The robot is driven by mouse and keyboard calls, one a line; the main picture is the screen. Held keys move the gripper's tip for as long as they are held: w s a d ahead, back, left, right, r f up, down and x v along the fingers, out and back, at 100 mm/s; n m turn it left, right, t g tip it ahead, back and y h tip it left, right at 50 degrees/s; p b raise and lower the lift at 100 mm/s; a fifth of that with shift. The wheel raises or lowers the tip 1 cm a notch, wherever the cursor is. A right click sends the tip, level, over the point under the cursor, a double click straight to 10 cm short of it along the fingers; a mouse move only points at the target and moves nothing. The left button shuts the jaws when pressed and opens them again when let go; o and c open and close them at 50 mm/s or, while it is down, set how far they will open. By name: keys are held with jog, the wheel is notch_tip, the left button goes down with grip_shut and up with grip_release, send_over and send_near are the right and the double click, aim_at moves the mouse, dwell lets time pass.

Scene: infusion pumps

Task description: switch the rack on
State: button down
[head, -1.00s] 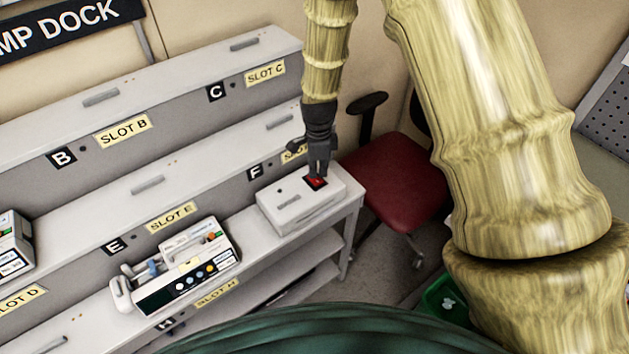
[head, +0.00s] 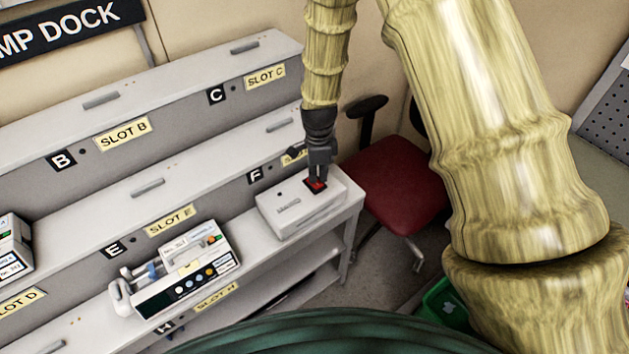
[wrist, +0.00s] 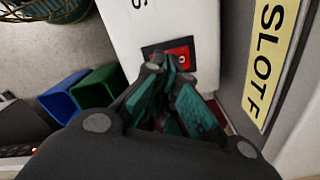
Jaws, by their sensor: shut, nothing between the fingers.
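The rack's red rocker switch (head: 317,184) sits in a dark frame on top of a white box (head: 290,212) at the right end of the middle shelf. In the wrist view the red switch (wrist: 181,53) shows just beyond my fingertips, partly hidden by them. My gripper (head: 318,178) is shut and empty and points down at the switch. In the wrist view my gripper (wrist: 160,75) has its fingertips at the near edge of the switch. I cannot tell whether they touch it.
A syringe pump (head: 180,270) lies on the shelf left of the box. Another device (head: 12,248) stands at the far left. A red chair (head: 398,185) is right of the rack. Blue (wrist: 62,97) and green (wrist: 97,88) bins stand on the floor.

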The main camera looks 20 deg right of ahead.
aim_at(318, 184)
jog(key=shift+f+b, duration=0.55)
jog(key=shift+f, duration=0.6)
dwell(1.6)
jog(key=shift+r, duration=0.15)
jog(key=shift+r+p, duration=2.55)
jog(key=shift+r, duration=0.8)
